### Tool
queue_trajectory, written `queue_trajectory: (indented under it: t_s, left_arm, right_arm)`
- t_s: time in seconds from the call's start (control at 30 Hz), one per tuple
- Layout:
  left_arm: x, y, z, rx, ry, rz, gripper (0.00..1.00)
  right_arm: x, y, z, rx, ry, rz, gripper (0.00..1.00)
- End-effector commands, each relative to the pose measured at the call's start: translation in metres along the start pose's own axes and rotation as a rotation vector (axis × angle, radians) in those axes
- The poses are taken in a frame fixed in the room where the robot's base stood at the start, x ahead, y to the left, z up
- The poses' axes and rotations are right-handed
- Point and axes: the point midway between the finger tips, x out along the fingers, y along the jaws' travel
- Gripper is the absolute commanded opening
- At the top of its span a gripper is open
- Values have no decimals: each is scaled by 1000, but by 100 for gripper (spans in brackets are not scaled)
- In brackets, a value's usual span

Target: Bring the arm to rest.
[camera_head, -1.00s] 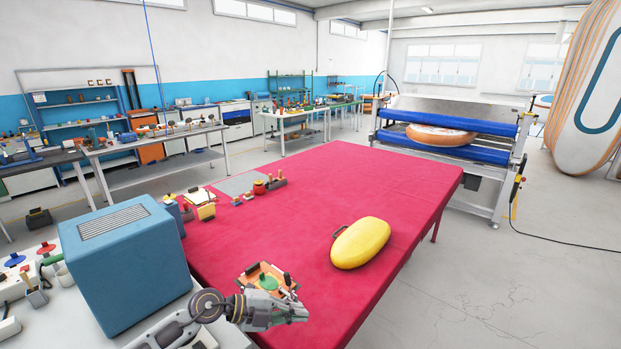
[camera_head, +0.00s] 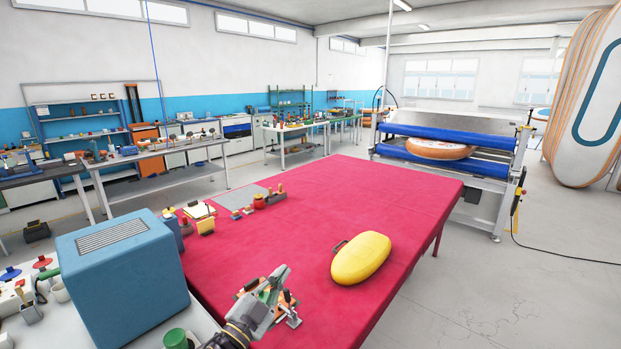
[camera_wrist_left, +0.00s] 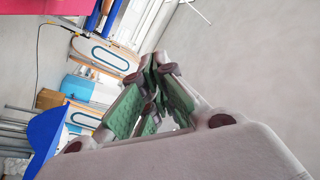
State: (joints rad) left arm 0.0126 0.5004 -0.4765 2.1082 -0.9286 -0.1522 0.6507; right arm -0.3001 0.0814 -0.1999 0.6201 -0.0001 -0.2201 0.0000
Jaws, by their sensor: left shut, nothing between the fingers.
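My left gripper (camera_head: 281,273) is at the bottom middle of the head view, over the near edge of the red table (camera_head: 330,195). Its fingers point up and slightly right, away from my body. It is shut and empty. In the left wrist view its green-padded fingers (camera_wrist_left: 155,65) come together at the tips, with nothing between them. My right gripper is in neither view.
A yellow rounded board (camera_head: 361,258) lies on the table, right of my gripper. A blue box (camera_head: 122,262) stands on the white bench at left. Small jars and tools (camera_head: 258,199) sit along the table's left side. A roller machine (camera_head: 450,150) stands behind.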

Motion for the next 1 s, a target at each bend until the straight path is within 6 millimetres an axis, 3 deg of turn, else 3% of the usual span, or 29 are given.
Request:
queue_trajectory:
  t_s: [0.2, 0.47, 0.77, 1.0]
  left_arm:
    - [-21, -20, 33, -108, -193, -125, 0]
    - [-62, -28, 79, -227, -457, -214, 0]
    - [-126, -11, 127, -361, -782, -228, 0]
    - [-188, 18, 150, -466, -1042, -171, 0]
  right_arm:
    - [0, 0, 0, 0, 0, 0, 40]
    - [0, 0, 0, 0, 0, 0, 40]
    - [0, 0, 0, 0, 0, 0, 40]
    - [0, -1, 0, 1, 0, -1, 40]
